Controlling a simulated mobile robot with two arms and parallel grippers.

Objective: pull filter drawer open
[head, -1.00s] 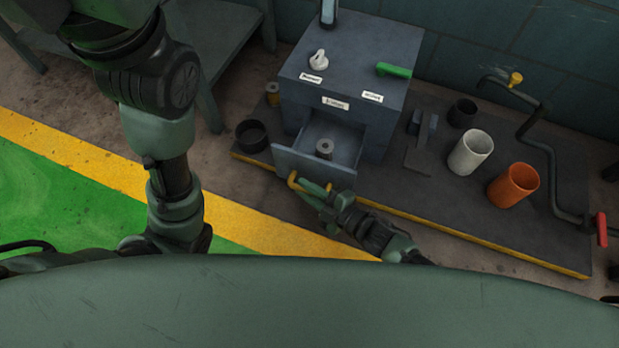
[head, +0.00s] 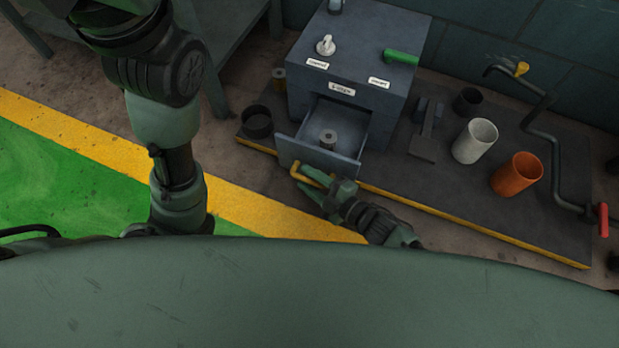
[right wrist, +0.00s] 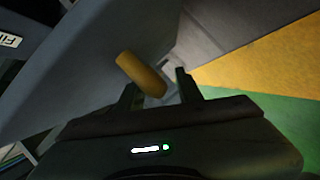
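The filter drawer (head: 322,157) stands pulled out from the front of the grey-blue cabinet (head: 356,52).
On the dark platform (head: 385,176) stand a white cup (head: 475,141), an orange cup (head: 517,174) and black cups. A pipe with a red handle (head: 603,220) is at the right. A bench (head: 226,45) is at the upper left. The green and yellow floor is clear.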

